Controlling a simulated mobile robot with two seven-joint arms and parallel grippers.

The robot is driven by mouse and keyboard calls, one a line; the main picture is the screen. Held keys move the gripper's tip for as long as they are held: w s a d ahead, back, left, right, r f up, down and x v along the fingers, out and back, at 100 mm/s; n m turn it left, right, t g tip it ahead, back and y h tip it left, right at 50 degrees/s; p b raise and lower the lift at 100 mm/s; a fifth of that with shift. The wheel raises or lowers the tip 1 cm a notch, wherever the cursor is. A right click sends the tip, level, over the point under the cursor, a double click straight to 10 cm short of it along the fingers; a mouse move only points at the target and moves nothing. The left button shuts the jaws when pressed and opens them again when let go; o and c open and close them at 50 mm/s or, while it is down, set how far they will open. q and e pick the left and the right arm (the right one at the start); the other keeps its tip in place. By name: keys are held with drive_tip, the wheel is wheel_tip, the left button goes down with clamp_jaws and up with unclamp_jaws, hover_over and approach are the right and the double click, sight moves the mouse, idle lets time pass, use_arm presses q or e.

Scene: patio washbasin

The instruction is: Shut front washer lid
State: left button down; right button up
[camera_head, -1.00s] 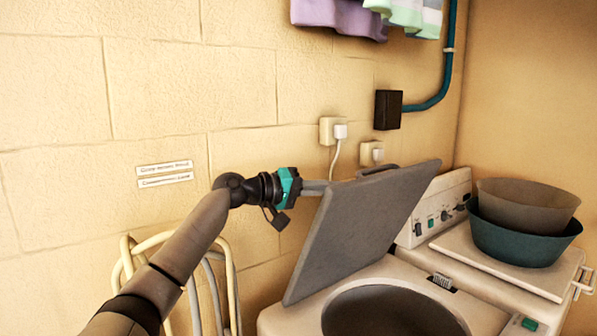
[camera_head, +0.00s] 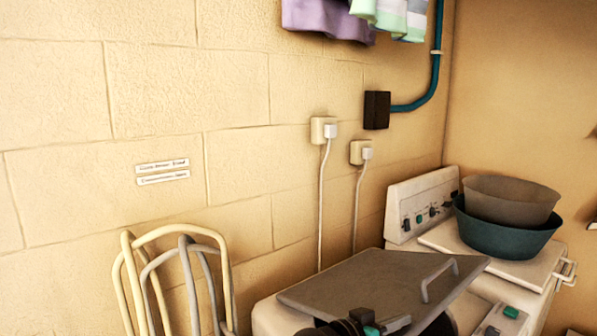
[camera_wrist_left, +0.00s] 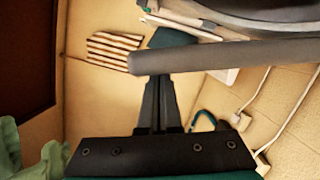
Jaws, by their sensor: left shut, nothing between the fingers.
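The grey front washer lid (camera_head: 355,280) is partly lowered and slanted over the tub in the head view. A loop handle (camera_head: 437,279) stands on its top. The dark tub opening (camera_head: 440,325) shows past the lid's lower right edge. My left gripper (camera_head: 376,327) is at the bottom of the head view, by the lid's near edge, partly cut off by the frame. In the left wrist view its fingers (camera_wrist_left: 160,105) are together and empty, with their tips at a grey bar-like edge (camera_wrist_left: 230,58), seemingly the lid. I cannot tell whether they touch it. My right gripper is out of view.
Bent tubular chair frames (camera_head: 180,270) stand at the left. Cords hang from wall sockets (camera_head: 323,130) behind the lid. Laundry hangs above.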

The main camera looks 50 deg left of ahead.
use_arm(q)
drive_tip(key=d+f+m+b, duration=0.1)
drive_tip(key=f, duration=0.4)
drive_tip(key=d+f+m+b, duration=0.1)
drive_tip(key=f+b, duration=0.1)
drive_tip(key=f, duration=0.2)
drive_tip(key=d+f+m+y+b, duration=0.1)
drive_tip(key=f+b, duration=0.1)
drive_tip(key=f, duration=0.3)
drive_tip(key=shift+s+d+f, duration=0.15)
drive_tip(key=shift+d+f, duration=0.15)
drive_tip(key=shift+f+b, duration=0.4)
drive_tip(key=shift+f, duration=0.15)
drive_tip(key=shift+s+f+y, duration=0.15)
drive_tip(key=shift+y, duration=0.15)
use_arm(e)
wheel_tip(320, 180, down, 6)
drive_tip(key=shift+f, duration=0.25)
